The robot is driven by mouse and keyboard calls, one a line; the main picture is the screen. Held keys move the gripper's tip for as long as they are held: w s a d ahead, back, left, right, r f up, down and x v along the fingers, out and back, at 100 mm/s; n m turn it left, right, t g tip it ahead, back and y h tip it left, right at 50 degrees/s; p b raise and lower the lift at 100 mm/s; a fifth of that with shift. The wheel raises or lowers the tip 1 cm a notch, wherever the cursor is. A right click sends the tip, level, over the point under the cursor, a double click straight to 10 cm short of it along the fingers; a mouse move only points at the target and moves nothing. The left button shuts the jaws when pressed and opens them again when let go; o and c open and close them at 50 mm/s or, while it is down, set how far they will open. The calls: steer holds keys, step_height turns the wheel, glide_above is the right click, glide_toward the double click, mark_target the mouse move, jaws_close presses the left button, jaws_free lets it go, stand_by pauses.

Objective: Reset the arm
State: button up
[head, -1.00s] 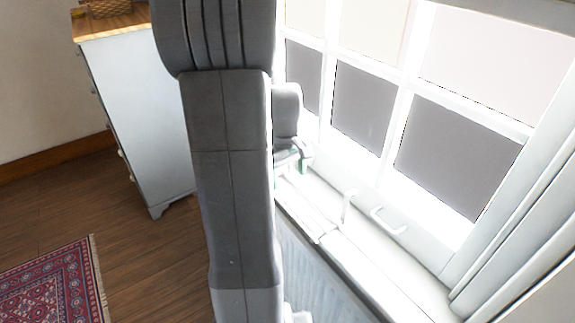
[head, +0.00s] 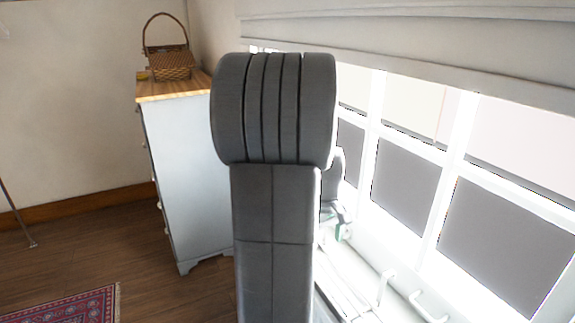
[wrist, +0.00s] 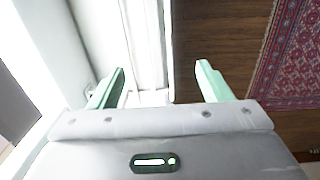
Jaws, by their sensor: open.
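My gripper (wrist: 160,88) is open in the wrist view, with its two pale green fingers spread apart and nothing between them. Beyond the fingers is a white ledge (wrist: 143,40) by the window. My arm stands upright in the middle of that view.
A white chest of drawers (head: 187,170) with a wooden top stands left of my arm, with a wicker basket (head: 170,65) on it. The window (head: 405,180) fills the right side. A red patterned rug (head: 75,307) lies on the wooden floor at lower left.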

step_height(320, 180, down, 13)
steer(key=p, duration=0.1)
steer(key=shift+a, duration=0.15)
stand_by(0.4)
